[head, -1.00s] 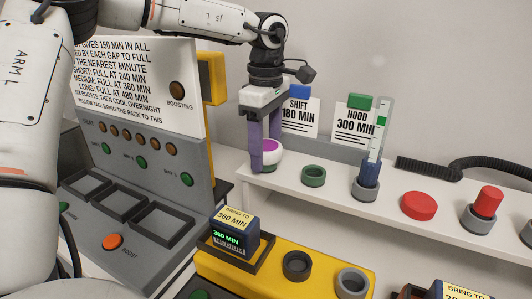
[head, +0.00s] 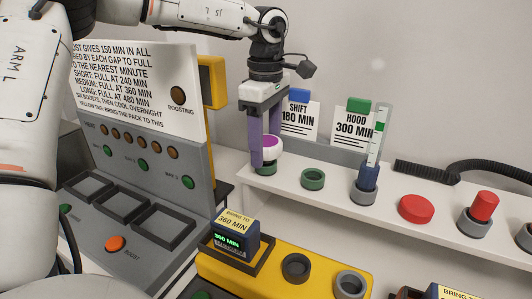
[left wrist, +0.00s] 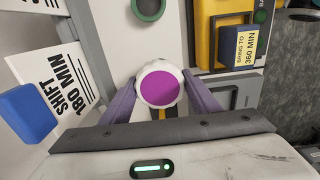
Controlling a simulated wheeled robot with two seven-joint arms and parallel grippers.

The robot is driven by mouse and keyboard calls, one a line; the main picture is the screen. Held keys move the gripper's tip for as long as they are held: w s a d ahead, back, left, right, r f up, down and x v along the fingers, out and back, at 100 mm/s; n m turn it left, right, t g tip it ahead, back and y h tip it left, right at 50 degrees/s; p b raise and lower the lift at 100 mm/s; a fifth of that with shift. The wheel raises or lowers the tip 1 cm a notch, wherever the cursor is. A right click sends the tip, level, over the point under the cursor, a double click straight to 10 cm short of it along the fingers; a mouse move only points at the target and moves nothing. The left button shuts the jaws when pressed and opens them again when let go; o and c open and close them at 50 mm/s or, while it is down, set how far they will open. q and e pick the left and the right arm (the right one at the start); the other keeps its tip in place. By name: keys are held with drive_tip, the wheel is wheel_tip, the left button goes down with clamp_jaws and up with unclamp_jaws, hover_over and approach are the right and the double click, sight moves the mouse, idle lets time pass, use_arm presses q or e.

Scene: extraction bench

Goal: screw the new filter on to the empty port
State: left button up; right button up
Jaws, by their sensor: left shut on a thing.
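A white filter (head: 273,146) with a purple top is between the fingers of my left gripper (head: 266,150), which is shut on it. In the left wrist view the filter (left wrist: 160,85) sits upright between the two purple fingers. Directly below it in the head view is a green port ring (head: 266,168) on the white shelf, partly hidden by the filter and a finger. I cannot tell whether its thread is engaged. A second green ring (head: 313,179), open and empty, stands to the right. My right gripper is not in view.
Along the white shelf (head: 340,208) stand a clear gauge tube (head: 379,142), a red disc (head: 416,208) and a red plug (head: 485,206). SHIFT (head: 300,118) and HOOD (head: 354,124) cards stand behind. A yellow bench (head: 235,277) with a pack (head: 232,239) lies in front.

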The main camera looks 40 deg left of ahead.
sight(266, 141)
use_arm(q)
drive_tip(key=shift+r+p, duration=1.25)
drive_tip(key=shift+r, duration=0.5)
drive_tip(key=s+d+f+m, duration=0.2)
drive_tip(key=s+d, duration=0.3)
drive_tip(key=d, duration=0.4)
drive_tip(key=s+d+f+m, duration=0.2)
drive_tip(key=s+d+m, duration=0.2)
drive_tip(key=d, duration=0.5)
drive_tip(key=shift+s+d+p, duration=0.3)
drive_tip(key=shift+s+p, duration=0.05)
drive_tip(key=shift+s, duration=0.75)
drive_tip(key=shift+f, duration=0.1)
